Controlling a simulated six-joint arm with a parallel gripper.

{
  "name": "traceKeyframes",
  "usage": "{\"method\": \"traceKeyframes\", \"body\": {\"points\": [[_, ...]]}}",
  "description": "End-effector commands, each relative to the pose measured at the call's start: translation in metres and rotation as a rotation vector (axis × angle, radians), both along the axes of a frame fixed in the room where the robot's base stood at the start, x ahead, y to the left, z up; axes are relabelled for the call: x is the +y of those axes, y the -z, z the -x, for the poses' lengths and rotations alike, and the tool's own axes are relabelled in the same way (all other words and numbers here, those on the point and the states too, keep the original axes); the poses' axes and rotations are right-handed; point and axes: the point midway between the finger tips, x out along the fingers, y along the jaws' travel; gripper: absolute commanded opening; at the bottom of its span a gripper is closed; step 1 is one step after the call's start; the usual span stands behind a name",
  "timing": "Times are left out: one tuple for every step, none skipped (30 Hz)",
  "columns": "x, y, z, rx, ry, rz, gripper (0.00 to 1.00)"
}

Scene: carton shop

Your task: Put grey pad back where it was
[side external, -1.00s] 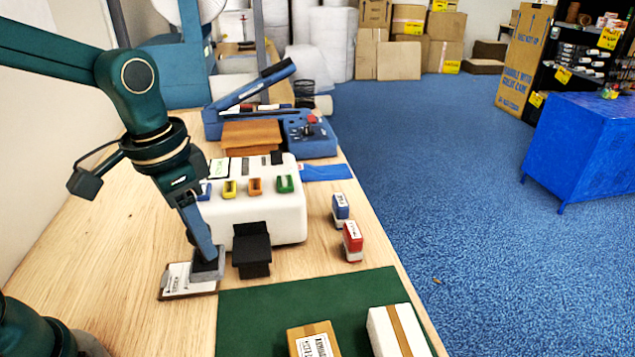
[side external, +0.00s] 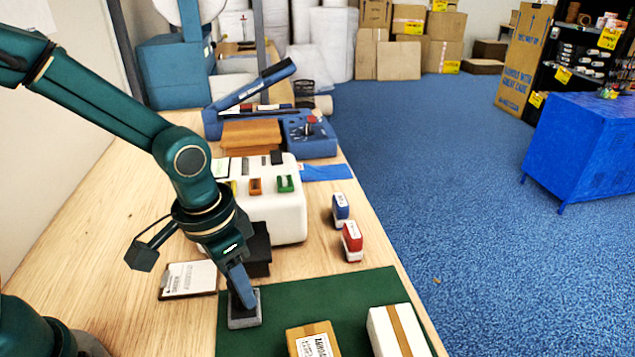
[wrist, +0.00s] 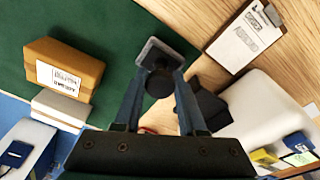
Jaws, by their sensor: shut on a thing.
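The grey pad (side external: 244,318) is a small square plate with a dark knob on its back. I cannot tell whether the pad touches the mat. A clipboard with a printed label (side external: 190,278) lies left of the mat; it also shows in the wrist view (wrist: 240,40).
A black stand (side external: 259,255) is partly hidden behind my gripper, against the white box (side external: 290,215). A brown carton (side external: 313,341) and a white carton (side external: 398,332) sit on the mat. Red (side external: 352,240) and blue (side external: 340,210) stamps stand to the right.

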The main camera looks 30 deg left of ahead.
Motion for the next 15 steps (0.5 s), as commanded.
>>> {"method": "traceKeyframes", "body": {"points": [[0.0001, 0.0001, -0.0001, 0.000, 0.000, 0.000, 0.00], [0.0001, 0.0007, -0.0001, 0.000, 0.000, 0.000, 0.00], [0.0001, 0.0018, 0.0001, 0.001, 0.000, 0.000, 0.00], [0.0001, 0.0028, 0.0002, 0.001, 0.000, 0.000, 0.00], [0.0001, 0.0032, 0.0002, 0.001, 0.000, 0.000, 0.44], [0.0001, 0.0028, 0.0000, 0.000, 0.000, 0.000, 0.59], [0.0001, 0.0027, 0.0000, 0.000, 0.000, 0.000, 0.70], [0.0001, 0.0027, -0.0001, 0.000, 0.000, 0.000, 0.70], [0.0001, 0.0027, -0.0001, 0.000, 0.000, 0.000, 0.70], [0.0001, 0.0026, 0.0000, 0.000, 0.000, 0.000, 0.70], [0.0001, 0.0026, 0.0000, 0.000, 0.000, 0.000, 0.70], [0.0001, 0.0026, 0.0000, 0.000, 0.000, 0.000, 0.70], [0.0001, 0.0026, 0.0000, 0.000, 0.000, 0.000, 0.70], [0.0001, 0.0026, 0.0000, 0.000, 0.000, 0.000, 0.70], [0.0000, 0.0025, -0.0001, 0.000, 0.001, 0.000, 0.70]]}}
